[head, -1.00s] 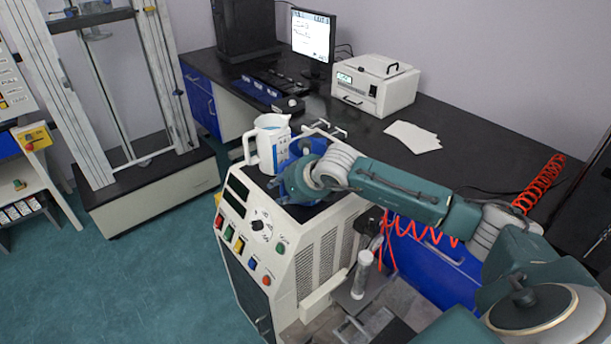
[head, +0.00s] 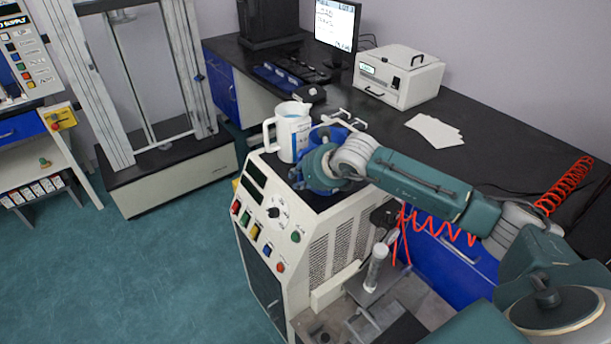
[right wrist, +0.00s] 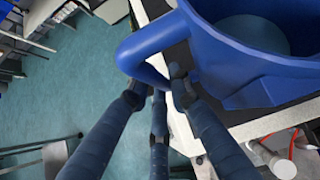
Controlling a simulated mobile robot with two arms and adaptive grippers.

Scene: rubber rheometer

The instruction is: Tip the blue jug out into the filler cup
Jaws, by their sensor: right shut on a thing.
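The blue jug (right wrist: 240,60) fills the upper right of the right wrist view, with its hollow inside and looped handle showing. My right gripper (right wrist: 157,88) is shut on the handle. In the head view, parts of the blue jug (head: 333,133) show behind my right wrist, above the black top of the cream machine; most of it is hidden. I cannot tell whether it touches the top. A white jug (head: 291,132) with a blue label stands upright just left of it. I cannot make out a filler cup. My left gripper is not in view.
The cream machine (head: 322,245) has knobs and buttons on its front. Behind it, the black bench (head: 385,120) carries a monitor (head: 337,22), a white boxed instrument (head: 397,78) and papers (head: 434,130). A tall frame stands at left. Floor (head: 170,260) is clear at front left.

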